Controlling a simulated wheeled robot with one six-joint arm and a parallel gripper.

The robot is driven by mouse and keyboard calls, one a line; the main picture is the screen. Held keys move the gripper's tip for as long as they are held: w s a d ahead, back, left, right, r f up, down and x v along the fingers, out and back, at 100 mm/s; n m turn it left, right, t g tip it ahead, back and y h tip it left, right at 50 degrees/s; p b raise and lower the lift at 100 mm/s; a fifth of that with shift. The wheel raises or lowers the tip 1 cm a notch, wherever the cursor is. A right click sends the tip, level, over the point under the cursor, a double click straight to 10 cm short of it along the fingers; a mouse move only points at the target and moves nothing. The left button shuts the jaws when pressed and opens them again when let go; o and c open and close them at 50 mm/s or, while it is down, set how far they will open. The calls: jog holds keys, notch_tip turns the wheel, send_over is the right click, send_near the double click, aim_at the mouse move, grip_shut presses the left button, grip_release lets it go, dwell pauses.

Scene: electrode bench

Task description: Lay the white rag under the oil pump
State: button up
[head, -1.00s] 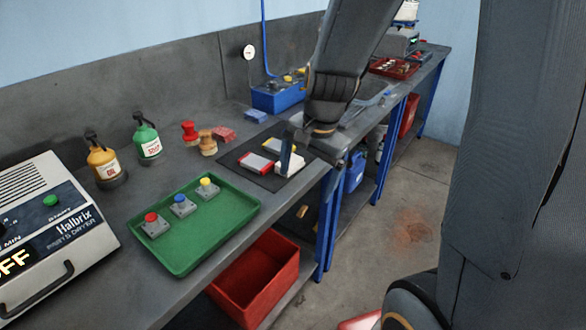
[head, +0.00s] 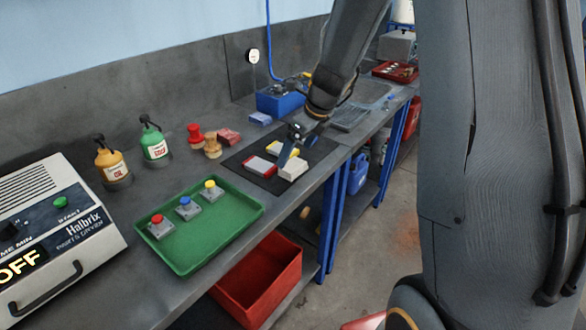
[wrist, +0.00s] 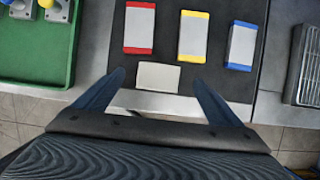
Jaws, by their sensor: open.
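The white rag (head: 293,170) lies folded as a small flat block on the front edge of the dark mat. In the wrist view the rag (wrist: 158,77) sits between the fingertips of my gripper (wrist: 159,81). My gripper (head: 290,152) is open, just above or beside the rag, with nothing held; I cannot tell whether the fingers touch it. The oil pump (head: 110,163) is an amber bottle with a black pump head, on a dark round base at the back left of the bench, far from my gripper. A similar green bottle (head: 155,145) stands right of it.
Red-, yellow- and blue-ended blocks (wrist: 139,27) lie on the mat (head: 240,158) behind the rag. A green tray (head: 235,225) with three button boxes lies left, toward the dryer (head: 60,225). Red and wooden stamps (head: 212,146) stand between bottles and mat.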

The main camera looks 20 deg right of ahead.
aim_at(290, 163)
jog(key=p+x, duration=0.1)
jog(key=x, duration=0.4)
jog(key=shift+s, duration=0.1)
jog(key=c, duration=1.2)
